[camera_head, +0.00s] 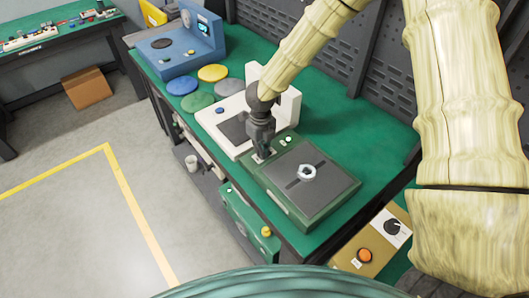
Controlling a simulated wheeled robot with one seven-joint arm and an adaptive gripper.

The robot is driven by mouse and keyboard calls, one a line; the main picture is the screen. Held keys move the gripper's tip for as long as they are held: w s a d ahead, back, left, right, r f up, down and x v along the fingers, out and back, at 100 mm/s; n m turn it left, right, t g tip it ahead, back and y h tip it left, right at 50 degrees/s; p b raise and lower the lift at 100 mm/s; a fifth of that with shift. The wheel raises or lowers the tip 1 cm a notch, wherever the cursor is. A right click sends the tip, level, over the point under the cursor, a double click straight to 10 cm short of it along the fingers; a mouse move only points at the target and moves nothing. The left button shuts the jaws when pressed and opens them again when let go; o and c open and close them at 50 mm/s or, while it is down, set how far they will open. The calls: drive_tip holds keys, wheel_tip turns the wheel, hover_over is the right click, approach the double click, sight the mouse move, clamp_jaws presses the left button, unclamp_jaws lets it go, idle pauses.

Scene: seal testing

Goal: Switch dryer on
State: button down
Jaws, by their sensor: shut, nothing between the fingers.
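A green box-shaped device (276,199) with a dark grey top plate stands on the green workbench; no label tells whether it is the dryer. A white hexagonal, nut-like piece (307,172) sits on its top. My gripper (264,154) is shut and empty, pointing down at the back left corner of this device. Its fingertips are at or just above a small pale switch plate there; I cannot tell if they touch. The gripper partly hides the plate, so the switch position cannot be read. Small green buttons (284,142) show just right of the fingers.
A white device (222,132) stands close behind my gripper. Blue, yellow and green discs (213,73) and a blue device with a screen (186,52) are farther back. A tan control box (372,240) with an orange button and black knob is at lower right.

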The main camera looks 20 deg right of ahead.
drive_tip(key=shift+r+p, duration=3.05)
drive_tip(key=shift+r, duration=0.45)
